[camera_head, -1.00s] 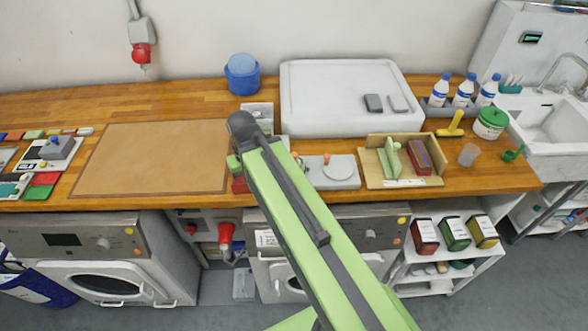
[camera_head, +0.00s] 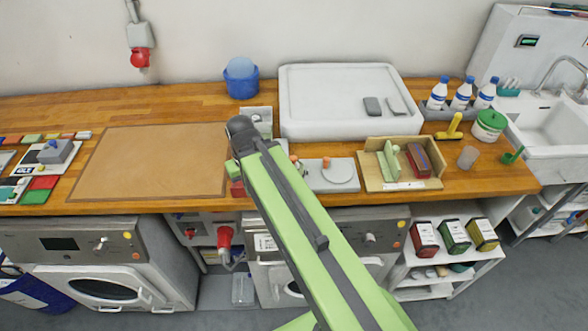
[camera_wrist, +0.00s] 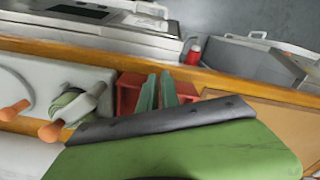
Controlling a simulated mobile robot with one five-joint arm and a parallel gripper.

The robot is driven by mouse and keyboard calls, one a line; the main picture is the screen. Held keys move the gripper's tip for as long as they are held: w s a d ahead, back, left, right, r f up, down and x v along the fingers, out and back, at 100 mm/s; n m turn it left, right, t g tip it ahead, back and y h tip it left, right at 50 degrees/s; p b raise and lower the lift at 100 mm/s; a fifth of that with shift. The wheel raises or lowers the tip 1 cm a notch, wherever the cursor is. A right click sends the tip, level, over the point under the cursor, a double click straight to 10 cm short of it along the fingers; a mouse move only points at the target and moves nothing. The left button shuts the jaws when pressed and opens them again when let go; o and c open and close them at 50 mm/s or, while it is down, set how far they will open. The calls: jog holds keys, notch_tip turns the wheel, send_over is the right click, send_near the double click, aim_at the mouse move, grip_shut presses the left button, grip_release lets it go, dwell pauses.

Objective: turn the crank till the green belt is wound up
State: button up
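The belt winder is a grey plate (camera_head: 318,184) on the bench, just right of my arm. In the wrist view its plate (camera_wrist: 92,72) carries a pale disc (camera_wrist: 12,92) with an orange knob, and a spool of green belt (camera_wrist: 68,104). A grey crank with an orange handle (camera_wrist: 50,131) crosses the spool. How much belt is wound cannot be told. My gripper (camera_wrist: 158,78) shows two green fingers with a narrow gap, empty, right of the crank and apart from it, over a red box (camera_wrist: 128,92). In the head view my arm hides the spool.
A wooden tray (camera_head: 432,183) with a green and a dark red block stands to the right. A brown mat (camera_head: 150,160) leaves clear room at left. A blue tub (camera_head: 243,85) stands at the back.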

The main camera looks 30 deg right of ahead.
jog(key=shift+w+d+r, duration=0.1)
jog(key=shift+w+d, duration=0.05)
jog(key=o, duration=0.4)
notch_tip(320, 180, up, 8)
jog(key=p, duration=0.8)
